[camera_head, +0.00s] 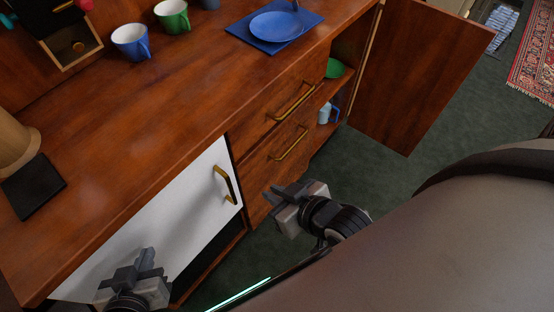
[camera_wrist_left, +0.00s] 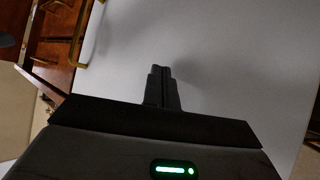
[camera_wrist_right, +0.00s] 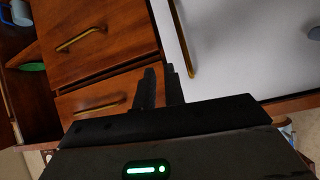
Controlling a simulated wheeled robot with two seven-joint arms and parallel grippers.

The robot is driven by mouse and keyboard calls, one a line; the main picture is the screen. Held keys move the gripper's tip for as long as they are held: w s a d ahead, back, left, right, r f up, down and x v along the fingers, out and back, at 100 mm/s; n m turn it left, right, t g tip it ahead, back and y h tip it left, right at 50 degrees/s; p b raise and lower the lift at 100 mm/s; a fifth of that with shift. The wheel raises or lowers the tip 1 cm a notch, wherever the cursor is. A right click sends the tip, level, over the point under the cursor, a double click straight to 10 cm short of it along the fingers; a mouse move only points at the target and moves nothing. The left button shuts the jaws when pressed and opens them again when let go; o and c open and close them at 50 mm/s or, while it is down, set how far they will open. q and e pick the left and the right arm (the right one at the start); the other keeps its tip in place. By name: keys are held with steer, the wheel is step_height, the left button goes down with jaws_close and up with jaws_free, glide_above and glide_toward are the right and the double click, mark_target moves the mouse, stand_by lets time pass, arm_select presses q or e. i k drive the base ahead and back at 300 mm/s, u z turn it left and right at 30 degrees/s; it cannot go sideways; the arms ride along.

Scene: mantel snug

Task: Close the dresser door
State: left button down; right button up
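The wooden dresser (camera_head: 150,120) has a brown door (camera_head: 415,75) at its right end, standing swung wide open with shelves showing behind it. A white door (camera_head: 165,225) with a brass handle (camera_head: 226,184) covers the left front. My left gripper (camera_head: 140,262) is shut and empty in front of the white door's lower left part; its fingers also show in the left wrist view (camera_wrist_left: 163,85). My right gripper (camera_head: 283,205) is slightly open and empty, in front of the drawers to the right of the white door. Its fingers show in the right wrist view (camera_wrist_right: 161,85).
Two drawers with brass handles (camera_head: 290,102) lie between the doors. On the top stand a blue mug (camera_head: 131,42), a green mug (camera_head: 173,16) and a blue plate (camera_head: 275,26). A green bowl (camera_head: 335,68) sits inside the open compartment. Green floor (camera_head: 375,165) is clear before it.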

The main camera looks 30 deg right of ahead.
mark_target(421, 53)
steer(key=k, duration=0.5)
steer(key=z, duration=2.65)
steer(key=i, duration=4.3)
steer(key=u, duration=3.45)
steer(key=i, duration=0.15)
steer(key=u, duration=0.3)
